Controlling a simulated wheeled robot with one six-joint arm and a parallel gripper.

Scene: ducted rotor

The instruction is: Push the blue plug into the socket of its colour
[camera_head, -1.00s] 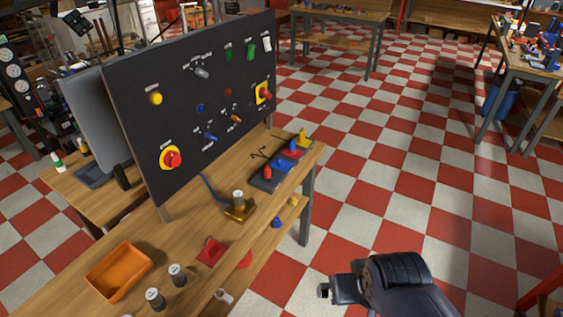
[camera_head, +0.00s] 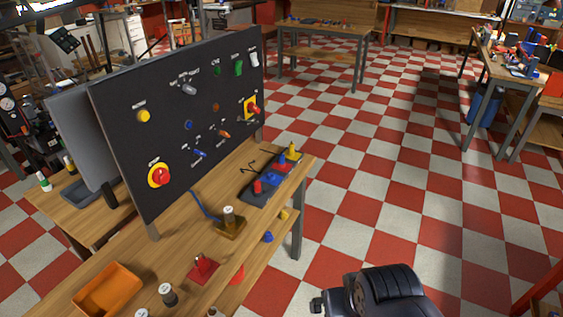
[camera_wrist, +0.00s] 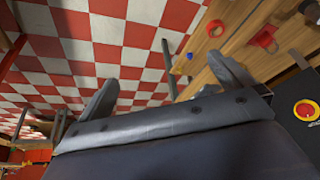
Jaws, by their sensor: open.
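A dark rack (camera_head: 255,199) on the bench's far right end holds red, blue and yellow pieces. A blue piece (camera_head: 271,180) stands among them; I cannot tell for sure that it is the plug. A small round blue fitting (camera_head: 188,125), which looks like a socket, sits on the upright black panel (camera_head: 128,98). My gripper (camera_wrist: 168,88) is open and empty in the wrist view, its fingers wide apart over the floor and bench edge. In the head view only my dark arm shows at the bottom, well apart from the rack and panel.
The bench (camera_head: 85,270) carries an orange tray (camera_head: 108,290), a red block (camera_head: 203,267) and a brass-coloured block with a knob (camera_head: 229,222). The checkered floor right of the bench is clear.

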